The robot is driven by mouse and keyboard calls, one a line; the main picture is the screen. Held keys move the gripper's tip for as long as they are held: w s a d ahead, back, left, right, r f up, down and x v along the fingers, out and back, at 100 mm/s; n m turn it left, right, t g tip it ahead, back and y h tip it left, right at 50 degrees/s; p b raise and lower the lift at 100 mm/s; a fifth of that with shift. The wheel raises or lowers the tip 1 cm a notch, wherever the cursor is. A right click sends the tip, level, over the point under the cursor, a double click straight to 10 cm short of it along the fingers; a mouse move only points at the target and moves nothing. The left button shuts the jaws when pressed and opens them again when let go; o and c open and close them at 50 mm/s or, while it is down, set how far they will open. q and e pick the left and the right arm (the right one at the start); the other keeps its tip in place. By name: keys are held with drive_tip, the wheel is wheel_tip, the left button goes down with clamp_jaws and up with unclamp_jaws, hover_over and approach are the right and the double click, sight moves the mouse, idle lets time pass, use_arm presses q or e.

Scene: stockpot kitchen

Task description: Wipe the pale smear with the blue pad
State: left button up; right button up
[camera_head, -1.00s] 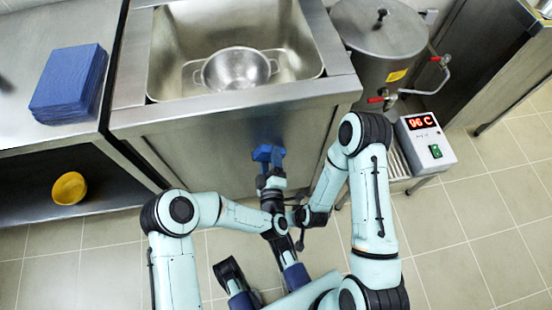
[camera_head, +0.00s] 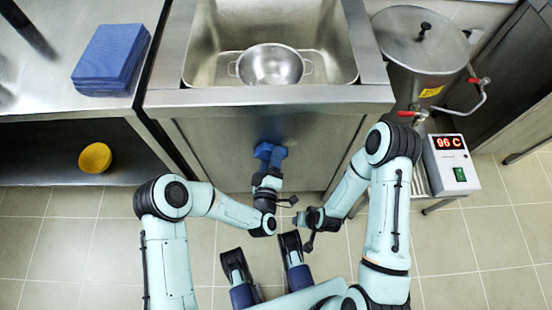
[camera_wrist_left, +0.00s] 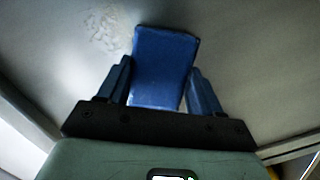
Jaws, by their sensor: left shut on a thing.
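The blue pad (camera_wrist_left: 165,65) is between the blue fingers of my left gripper (camera_wrist_left: 163,92) in the left wrist view. It is upright there, in front of a grey metal surface. The pale smear (camera_wrist_left: 106,32) is on that surface, up and left of the pad and apart from it in the picture. I cannot tell whether the pad touches the surface. In the head view my left gripper (camera_head: 270,154) is in front of the sink cabinet's front panel (camera_head: 215,150). The smear cannot be made out there. My right arm's wrist (camera_head: 312,220) is near the left one; its fingers cannot be made out.
A stack of blue cloths (camera_head: 112,58) lies on the left counter (camera_head: 45,95). A yellow bowl (camera_head: 95,157) is on the shelf below. A metal colander (camera_head: 270,66) sits in the sink (camera_head: 207,65). A boiler (camera_head: 418,45) and a display box (camera_head: 452,165) stand at right.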

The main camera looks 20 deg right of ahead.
use_arm(q)
drive_tip(key=shift+r+p, duration=0.7)
drive_tip(key=shift+r, duration=0.55)
drive_tip(key=shift+s+d+f+b, duration=0.15)
drive_tip(key=shift+s+d, duration=0.1)
drive_tip(key=shift+d, duration=0.5)
drive_tip(key=shift+s+d+b, duration=0.2)
drive_tip(key=shift+s+d, duration=0.1)
drive_tip(key=shift+d, duration=0.5)
drive_tip(key=shift+s+d+f+b, duration=0.15)
drive_tip(key=shift+s+d, duration=0.1)
drive_tip(key=shift+d, duration=0.5)
drive_tip(key=shift+s+d+r+b, duration=0.1)
drive_tip(key=shift+s+d+b, duration=0.15)
drive_tip(key=shift+d, duration=0.8)
drive_tip(key=shift+s+d+f+b, duration=0.1)
drive_tip(key=shift+s+d+b, duration=0.15)
drive_tip(key=shift+d, duration=0.85)
drive_tip(key=shift+s+d+r+b, duration=0.1)
drive_tip(key=shift+s+d+b, duration=0.15)
drive_tip(key=shift+d, duration=0.8)
drive_tip(key=shift+d+r, duration=0.15)
drive_tip(key=shift+d, duration=0.2)
